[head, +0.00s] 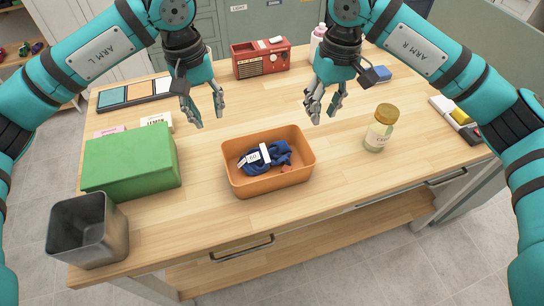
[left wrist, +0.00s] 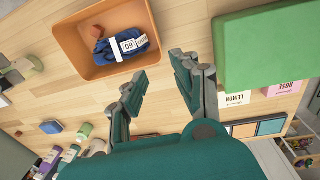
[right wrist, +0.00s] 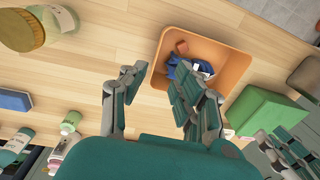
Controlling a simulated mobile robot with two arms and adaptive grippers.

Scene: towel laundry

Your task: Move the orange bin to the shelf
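The orange bin (head: 267,184) stands upright on the wooden table, with a folded blue towel (head: 279,155) with a white band and a small reddish piece inside. The bin also shows in the left wrist view (left wrist: 84,66) and the right wrist view (right wrist: 236,63). My left gripper (head: 208,120) is open and empty, above the table to the left behind the bin. My right gripper (head: 324,116) is open and empty, above the table to the right behind the bin. Neither touches the bin. A lower wooden shelf (head: 300,246) shows under the tabletop.
A green box (head: 130,160) and a grey metal container (head: 88,232) stand left of the bin. A jar with a gold lid (head: 380,130) stands to its right. A red radio (head: 261,60) is at the back. Bare tabletop lies in front of the bin.

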